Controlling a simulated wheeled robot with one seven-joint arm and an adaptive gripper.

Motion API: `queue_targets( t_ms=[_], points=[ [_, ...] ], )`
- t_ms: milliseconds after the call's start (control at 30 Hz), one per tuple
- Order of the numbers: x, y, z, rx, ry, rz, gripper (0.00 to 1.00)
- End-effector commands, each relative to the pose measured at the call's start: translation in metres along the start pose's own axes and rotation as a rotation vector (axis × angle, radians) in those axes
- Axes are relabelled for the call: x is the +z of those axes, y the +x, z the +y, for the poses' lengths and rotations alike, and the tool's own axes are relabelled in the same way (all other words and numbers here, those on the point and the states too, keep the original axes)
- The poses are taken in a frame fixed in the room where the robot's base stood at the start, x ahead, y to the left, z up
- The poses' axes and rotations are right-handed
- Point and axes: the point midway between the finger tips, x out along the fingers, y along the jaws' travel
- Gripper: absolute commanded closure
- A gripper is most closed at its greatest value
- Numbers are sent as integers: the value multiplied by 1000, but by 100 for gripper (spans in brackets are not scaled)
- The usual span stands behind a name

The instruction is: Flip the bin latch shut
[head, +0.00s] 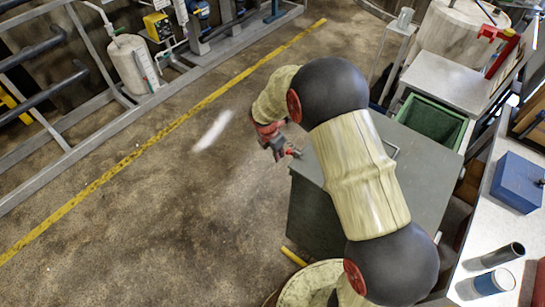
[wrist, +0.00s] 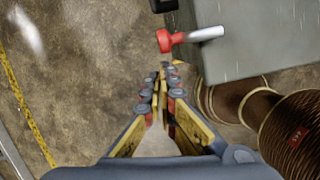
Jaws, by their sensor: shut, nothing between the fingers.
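The bin is a grey-green metal box (head: 318,210) in the middle right of the head view, and its flat side fills the upper right of the wrist view (wrist: 262,42). A latch with a red end and a pale metal bar (wrist: 205,34) sticks out from the bin's edge; in the head view it is a small red and grey piece (head: 293,152). My gripper (wrist: 166,70) is shut and empty, its fingertips just short of the latch's red end in the wrist view. In the head view my gripper (head: 277,148) is beside the bin's left edge, partly hidden by my arm. Contact cannot be told.
A green open container (head: 430,122) stands behind the bin. A bench with a blue box (head: 517,182) and cylinders is at the right. Pipes and a metal frame (head: 70,155) line the left. The floor left of the bin is clear, crossed by a yellow line (head: 160,148).

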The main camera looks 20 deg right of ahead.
Motion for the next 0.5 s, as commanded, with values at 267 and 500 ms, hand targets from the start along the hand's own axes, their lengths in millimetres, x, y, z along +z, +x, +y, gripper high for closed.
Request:
queue_targets(
  t_ms=[267, 500],
  points=[
    [4, 0, 0, 0, -1, 0, 100],
    [7, -1, 0, 0, 0, 0, 100]
  ],
)
